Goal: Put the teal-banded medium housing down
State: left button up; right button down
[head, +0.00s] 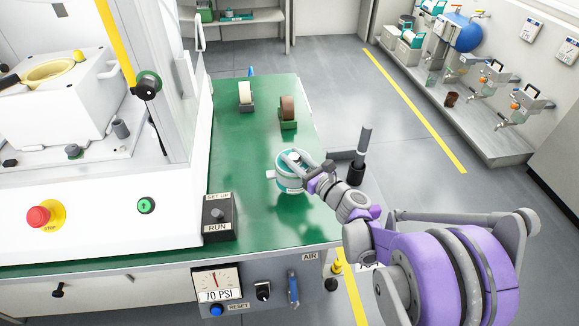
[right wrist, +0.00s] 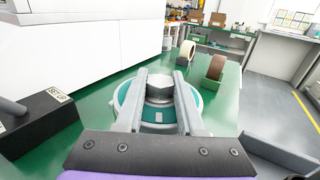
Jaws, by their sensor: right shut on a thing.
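The teal-banded medium housing (head: 291,184) is a white cylinder with a teal band and a small side stub, upright over the green bench top. My right gripper (head: 298,160) is shut on its top from the right side. In the right wrist view the two fingers (right wrist: 160,88) lie either side of the housing's grey top knob, with the teal and white body (right wrist: 160,115) below. The housing looks at or just above the bench surface; I cannot tell whether it touches. My left gripper is not in view.
The green bench top (head: 262,225) has free room around the housing. A RUN switch box (head: 219,217) stands at left, beside the white press (head: 110,215). Two tape rolls, cream (head: 245,93) and brown (head: 288,109), stand farther back. A dark post (head: 360,155) rises right of the bench.

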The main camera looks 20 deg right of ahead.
jog(key=shift+f+b, duration=0.55)
jog(key=shift+f, duration=1.65)
jog(key=shift+f, duration=0.1)
jog(key=c, duration=1)
grip_release()
jog(key=shift+f, duration=0.15)
jog(key=o, duration=0.5)
